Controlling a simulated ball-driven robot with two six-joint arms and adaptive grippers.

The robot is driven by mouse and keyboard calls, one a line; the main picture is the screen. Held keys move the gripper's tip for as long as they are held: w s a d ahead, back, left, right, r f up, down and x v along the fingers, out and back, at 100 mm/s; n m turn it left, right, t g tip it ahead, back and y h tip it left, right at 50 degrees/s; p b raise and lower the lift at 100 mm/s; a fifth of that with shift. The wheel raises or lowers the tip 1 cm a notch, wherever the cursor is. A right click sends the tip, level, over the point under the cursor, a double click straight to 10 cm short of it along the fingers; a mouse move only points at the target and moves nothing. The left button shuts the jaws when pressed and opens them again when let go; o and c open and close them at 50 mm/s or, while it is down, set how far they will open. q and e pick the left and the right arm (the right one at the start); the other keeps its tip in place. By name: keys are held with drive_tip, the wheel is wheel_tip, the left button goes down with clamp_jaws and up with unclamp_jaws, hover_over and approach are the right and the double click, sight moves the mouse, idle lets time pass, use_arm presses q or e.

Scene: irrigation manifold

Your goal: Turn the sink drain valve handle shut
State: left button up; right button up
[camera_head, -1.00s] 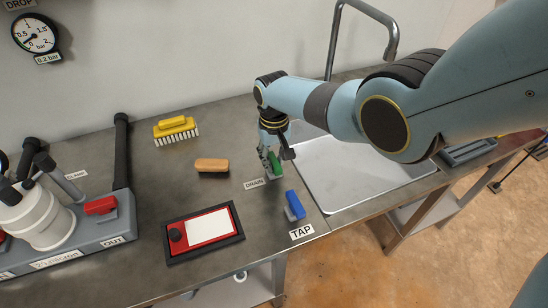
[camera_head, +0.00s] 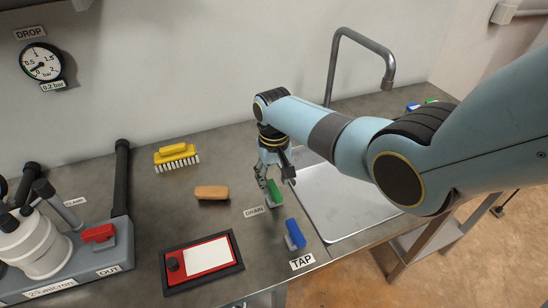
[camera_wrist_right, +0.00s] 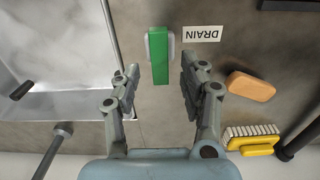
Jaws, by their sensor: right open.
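The green drain valve handle (camera_head: 275,193) stands on the counter beside the DRAIN label (camera_head: 254,211), near the sink's left edge. In the right wrist view the green handle (camera_wrist_right: 159,56) lies lengthwise between and just beyond the fingertips. My right gripper (camera_head: 274,183) is open above the handle, with one finger on each side; in the right wrist view both fingers (camera_wrist_right: 160,75) look apart from it. The DRAIN label also shows in the right wrist view (camera_wrist_right: 202,34). My left gripper is not in view.
A blue TAP handle (camera_head: 294,234) stands close in front of the drain handle. The sink (camera_head: 350,205) lies to the right under a curved faucet (camera_head: 362,42). A wooden block (camera_head: 211,193), a yellow brush (camera_head: 176,155) and a red-and-white panel (camera_head: 202,262) lie to the left.

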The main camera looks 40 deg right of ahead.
sight(274, 189)
wheel_tip(274, 189, up, 9)
idle(0.3)
idle(0.4)
